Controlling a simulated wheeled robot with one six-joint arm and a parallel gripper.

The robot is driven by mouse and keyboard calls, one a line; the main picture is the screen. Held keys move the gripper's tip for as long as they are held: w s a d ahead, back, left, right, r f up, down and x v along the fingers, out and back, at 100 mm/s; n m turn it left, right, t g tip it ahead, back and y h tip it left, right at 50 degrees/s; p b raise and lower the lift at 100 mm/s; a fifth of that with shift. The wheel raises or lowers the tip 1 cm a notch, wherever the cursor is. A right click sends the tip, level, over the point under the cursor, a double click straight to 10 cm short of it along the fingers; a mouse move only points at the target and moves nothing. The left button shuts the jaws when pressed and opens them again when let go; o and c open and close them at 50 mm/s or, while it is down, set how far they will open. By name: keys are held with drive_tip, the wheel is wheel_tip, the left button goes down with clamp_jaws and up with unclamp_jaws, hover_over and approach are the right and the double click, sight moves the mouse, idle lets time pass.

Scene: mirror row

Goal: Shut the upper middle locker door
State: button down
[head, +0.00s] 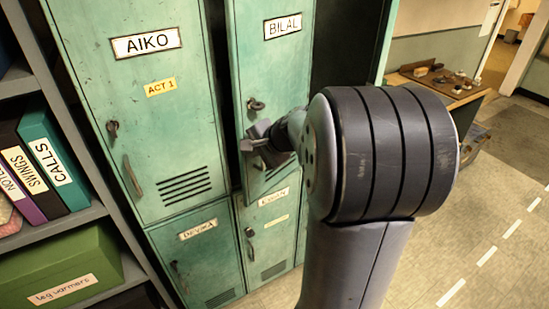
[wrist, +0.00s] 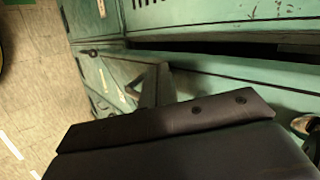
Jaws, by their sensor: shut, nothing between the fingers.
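The upper middle locker door (head: 275,70), teal and labelled BILAL, stands slightly ajar in the head view, with a dark gap along its left edge. Its lock (head: 256,104) is on that left side. My gripper (head: 250,148) is shut and empty, in front of the lower left part of this door, below the lock. It hides the door's handle area, and I cannot tell whether it touches the door. In the wrist view, the dark gripper body fills the lower part and teal locker fronts lie close beyond it.
The AIKO door (head: 135,90) at left looks shut. Lower doors, DEVIKA (head: 205,255) and one beside it (head: 268,235), sit below. A dark opening (head: 345,45) lies right of the BILAL door. A shelf with binders (head: 55,155) stands far left. Floor (head: 500,225) at right is clear.

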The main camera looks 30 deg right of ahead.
drive_tip(key=w+a+p, duration=0.1)
drive_tip(key=w+a, duration=0.1)
drive_tip(key=w, duration=0.6)
drive_tip(key=shift+w+a+r+m, duration=0.15)
drive_tip(key=shift+a+m, duration=0.05)
drive_tip(key=shift+m, duration=0.1)
drive_tip(key=shift+r, duration=0.1)
